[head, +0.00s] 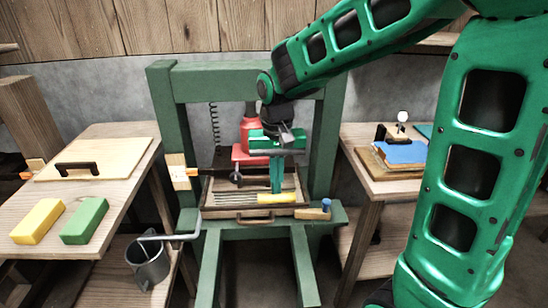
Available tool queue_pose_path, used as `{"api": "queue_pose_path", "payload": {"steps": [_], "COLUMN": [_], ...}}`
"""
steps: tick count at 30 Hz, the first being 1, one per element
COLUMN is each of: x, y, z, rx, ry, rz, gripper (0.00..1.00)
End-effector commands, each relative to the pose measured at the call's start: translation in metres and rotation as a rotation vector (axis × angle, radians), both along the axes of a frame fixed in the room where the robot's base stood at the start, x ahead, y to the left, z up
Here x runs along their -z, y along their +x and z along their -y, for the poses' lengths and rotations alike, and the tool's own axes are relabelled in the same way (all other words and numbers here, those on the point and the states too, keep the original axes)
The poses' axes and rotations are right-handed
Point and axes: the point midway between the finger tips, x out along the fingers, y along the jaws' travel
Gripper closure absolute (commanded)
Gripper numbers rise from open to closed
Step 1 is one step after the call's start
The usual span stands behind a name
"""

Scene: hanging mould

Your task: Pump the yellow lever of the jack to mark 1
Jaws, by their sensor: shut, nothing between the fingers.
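The red jack (249,136) stands inside the green press frame (166,110), partly hidden behind my gripper. The lever's yellow grip (279,198) points toward me, low at the front of the press. My gripper (277,190) points down with its fingers together and empty. Its tips are right at the yellow grip in the picture; I cannot tell whether they touch it.
A wooden tray (222,213) sits on the press below the jack. The left table holds a lidded board (120,155), a yellow block (38,221) and a green block (85,220). A metal can (148,262) is below. The right table holds a blue item (400,152).

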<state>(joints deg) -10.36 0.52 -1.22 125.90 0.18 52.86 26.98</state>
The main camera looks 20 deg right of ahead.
Motion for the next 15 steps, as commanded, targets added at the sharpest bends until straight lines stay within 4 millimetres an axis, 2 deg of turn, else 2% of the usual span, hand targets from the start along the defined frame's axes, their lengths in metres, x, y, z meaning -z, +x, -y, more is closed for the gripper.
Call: {"api": "queue_pose_path", "payload": {"steps": [15], "x": [0.050], "y": [-0.001], "z": [0.000], "rx": [-0.001], "ry": [-0.001], "rz": [-0.004], "gripper": [1.00]}}
